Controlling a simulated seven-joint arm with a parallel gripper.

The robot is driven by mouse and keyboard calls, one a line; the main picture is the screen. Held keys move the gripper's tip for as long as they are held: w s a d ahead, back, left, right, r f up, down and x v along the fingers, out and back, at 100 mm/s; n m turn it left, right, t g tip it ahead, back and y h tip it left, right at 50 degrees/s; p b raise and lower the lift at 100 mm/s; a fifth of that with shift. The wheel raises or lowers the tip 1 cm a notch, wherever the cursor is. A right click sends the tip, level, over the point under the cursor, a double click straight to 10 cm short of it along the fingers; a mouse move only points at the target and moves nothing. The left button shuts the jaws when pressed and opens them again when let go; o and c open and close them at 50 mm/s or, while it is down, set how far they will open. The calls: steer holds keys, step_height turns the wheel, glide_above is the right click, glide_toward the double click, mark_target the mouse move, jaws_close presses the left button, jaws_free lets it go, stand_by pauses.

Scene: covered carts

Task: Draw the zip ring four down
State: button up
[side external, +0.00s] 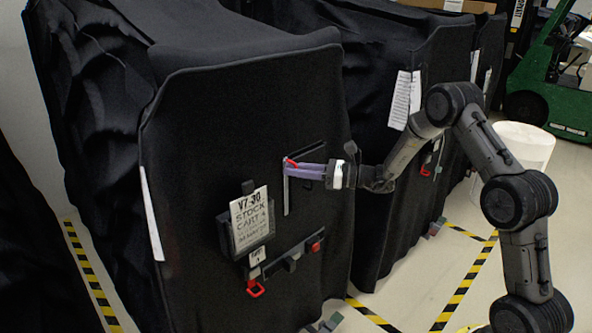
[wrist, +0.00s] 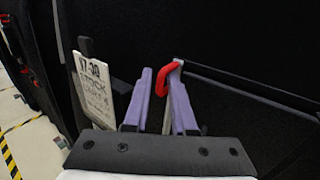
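The red zip ring (side external: 291,161) is on the front of the black covered cart (side external: 215,120), at the top of a pale vertical zip strip (side external: 286,195). In the wrist view the ring (wrist: 163,78) hangs at the corner where a dark bar meets the pale strip (wrist: 178,118). My gripper (side external: 289,170) has purple fingers that reach the cover at the ring. In the wrist view my gripper (wrist: 161,74) shows a gap between its fingers, with the ring at the tips, nearer the right finger. I cannot tell whether the ring touches a finger.
A stock cart sign (side external: 250,220) hangs left of the strip. Below are a red loop (side external: 255,289) and a red-ended piece (side external: 316,247). More covered carts stand behind to the right, with a white bin (side external: 525,145). Striped floor tape (side external: 465,285) marks the bays.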

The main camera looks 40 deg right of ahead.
jaws_close()
stand_by(1.5)
